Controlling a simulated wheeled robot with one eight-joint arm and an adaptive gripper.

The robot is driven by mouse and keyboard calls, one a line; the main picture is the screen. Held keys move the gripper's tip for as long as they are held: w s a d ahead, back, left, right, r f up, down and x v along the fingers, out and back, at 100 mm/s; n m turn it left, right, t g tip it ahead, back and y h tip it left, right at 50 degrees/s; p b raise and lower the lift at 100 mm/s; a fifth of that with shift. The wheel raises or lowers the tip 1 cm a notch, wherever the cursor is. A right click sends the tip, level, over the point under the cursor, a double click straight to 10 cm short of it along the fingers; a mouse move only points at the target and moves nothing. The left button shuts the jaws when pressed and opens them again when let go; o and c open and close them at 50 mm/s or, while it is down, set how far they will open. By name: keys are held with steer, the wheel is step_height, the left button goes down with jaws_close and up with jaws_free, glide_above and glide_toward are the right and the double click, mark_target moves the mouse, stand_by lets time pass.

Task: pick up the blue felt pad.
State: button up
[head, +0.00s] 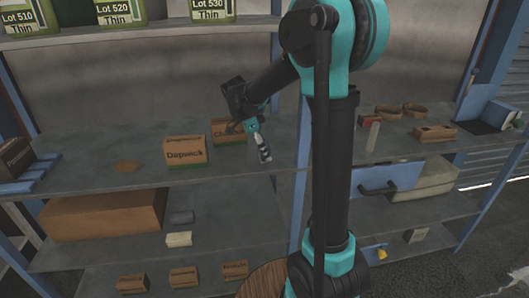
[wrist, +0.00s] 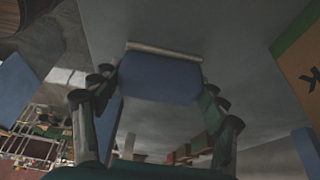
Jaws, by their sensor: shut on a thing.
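The blue felt pad (wrist: 160,80) shows in the wrist view as a flat blue block with a pale strip along its far edge. It is between the two fingers of my gripper (wrist: 160,92), which are shut on it. In the head view my gripper (head: 262,148) points down over the grey middle shelf, to the right of the cardboard boxes. The pad is too small there to tell from the fingers. I cannot tell whether it touches the shelf.
The Dapwick box (head: 184,155) and another box (head: 229,132) stand left of my gripper; a box (wrist: 302,60) is close at right in the wrist view. A blue post (head: 301,165) stands to the right. The shelf (head: 225,178) is bare in front.

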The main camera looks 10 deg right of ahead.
steer(key=shift+r, duration=0.15)
step_height(320, 180, up, 10)
steer(key=shift+f, duration=0.15)
stand_by(0.4)
steer(key=o, duration=0.7)
steer(key=c, duration=0.4)
steer(key=shift+a, duration=0.1)
